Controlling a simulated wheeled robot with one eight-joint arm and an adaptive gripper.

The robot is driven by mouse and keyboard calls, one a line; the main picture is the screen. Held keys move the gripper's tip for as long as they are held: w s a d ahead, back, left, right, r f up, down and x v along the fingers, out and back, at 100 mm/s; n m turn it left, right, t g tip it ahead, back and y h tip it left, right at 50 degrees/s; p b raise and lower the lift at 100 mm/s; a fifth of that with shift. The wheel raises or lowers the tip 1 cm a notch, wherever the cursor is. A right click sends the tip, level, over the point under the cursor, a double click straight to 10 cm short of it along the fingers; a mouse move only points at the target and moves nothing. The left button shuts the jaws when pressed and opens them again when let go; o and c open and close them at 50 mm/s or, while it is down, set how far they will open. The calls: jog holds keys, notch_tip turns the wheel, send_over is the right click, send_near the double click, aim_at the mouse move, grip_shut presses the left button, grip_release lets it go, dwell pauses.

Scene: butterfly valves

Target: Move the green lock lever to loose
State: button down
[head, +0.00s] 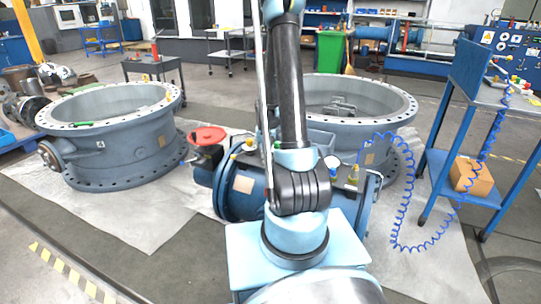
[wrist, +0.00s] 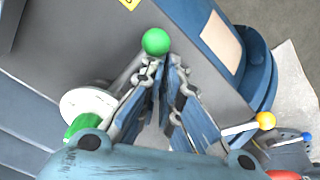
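The green lock lever shows in the wrist view as a round green knob (wrist: 155,41) on a thin metal rod. The rod runs down and left beside my left finger, and its lower part is partly hidden. My gripper (wrist: 166,66) is just below the knob, its two fingertips close together and a V-shaped gap between the fingers nearer the palm. I cannot tell whether the fingers touch the lever or hold anything. In the head view my own arm hides the gripper and the lever, in front of the blue valve body (head: 243,186).
A white disc (wrist: 88,103) with a green part (wrist: 82,126) lies left of my fingers. A yellow-knobbed lever (wrist: 265,121) is to the right. A red handwheel (head: 207,135), a coiled blue hose (head: 398,225) and a blue bench (head: 455,165) stand around the valve.

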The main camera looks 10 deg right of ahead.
jog(key=shift+s+d+f, duration=0.1)
jog(key=shift+s+d, duration=0.15)
jog(key=shift+s, duration=0.35)
jog(key=shift+s+d+f, duration=0.1)
jog(key=shift+s+d, duration=0.1)
jog(key=shift+s, duration=0.35)
jog(key=shift+s+d, duration=0.2)
jog(key=shift+s, duration=0.05)
jog(key=c, duration=2.4)
grip_release()
jog(key=shift+s+d, duration=0.5)
jog(key=shift+s, duration=0.15)
jog(key=shift+w+r, duration=0.2)
jog(key=shift+w, duration=0.1)
jog(key=shift+a+r, duration=0.2)
jog(key=shift+r, duration=0.5)
jog(key=shift+a+r, duration=0.15)
jog(key=shift+r, duration=0.5)
jog(key=shift+w+a+r, duration=0.1)
jog(key=shift+a+r, duration=0.05)
jog(key=shift+r, duration=1.7)
